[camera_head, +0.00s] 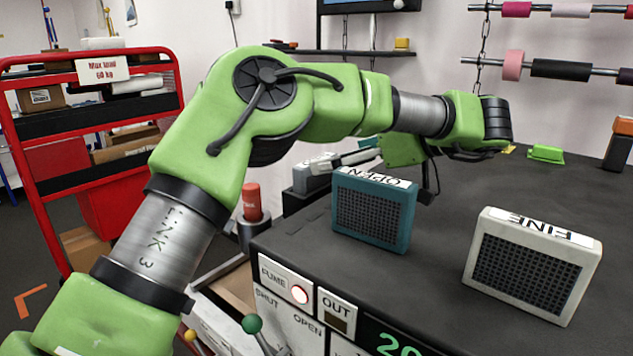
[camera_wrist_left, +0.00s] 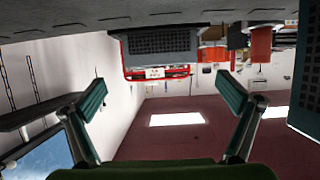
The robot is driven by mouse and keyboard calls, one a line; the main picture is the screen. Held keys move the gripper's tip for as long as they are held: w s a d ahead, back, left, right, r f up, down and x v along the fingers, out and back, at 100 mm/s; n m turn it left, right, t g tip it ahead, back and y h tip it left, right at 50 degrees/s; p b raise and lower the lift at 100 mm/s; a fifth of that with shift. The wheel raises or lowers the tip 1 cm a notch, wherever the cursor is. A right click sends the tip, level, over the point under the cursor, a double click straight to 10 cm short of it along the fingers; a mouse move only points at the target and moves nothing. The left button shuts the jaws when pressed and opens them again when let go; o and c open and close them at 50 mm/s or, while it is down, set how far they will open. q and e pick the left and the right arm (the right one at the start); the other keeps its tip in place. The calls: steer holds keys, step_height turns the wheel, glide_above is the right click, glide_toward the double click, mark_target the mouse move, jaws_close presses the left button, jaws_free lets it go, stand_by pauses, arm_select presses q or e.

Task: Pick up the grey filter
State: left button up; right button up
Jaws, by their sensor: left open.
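The grey filter (camera_head: 309,176) is at the far left edge of the bench, behind the teal filter, partly hidden by my gripper's finger. In the left wrist view the grey filter (camera_wrist_left: 160,43) appears upside down with its dark grille facing me, ahead of the fingers. My left gripper (camera_head: 345,160) is beside it, just above the teal filter. In the wrist view the gripper (camera_wrist_left: 162,82) has its two fingers spread wide with nothing between them. The grey filter stands apart from the fingers. My right gripper is not in view.
A white filter (camera_head: 525,268), labelled FINE, stands at the right. The dark bench top (camera_head: 440,225) is clear between them. A red shelf cart (camera_head: 172,90) stands at the left.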

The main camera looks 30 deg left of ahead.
mark_target(316, 182)
arm_select(q)
steer(key=p+x, duration=0.1)
steer(key=x, duration=0.4)
steer(key=shift+a+f, duration=0.1)
steer(key=shift+a, duration=0.1)
steer(key=shift+d, duration=0.2)
steer(key=c, duration=1.5)
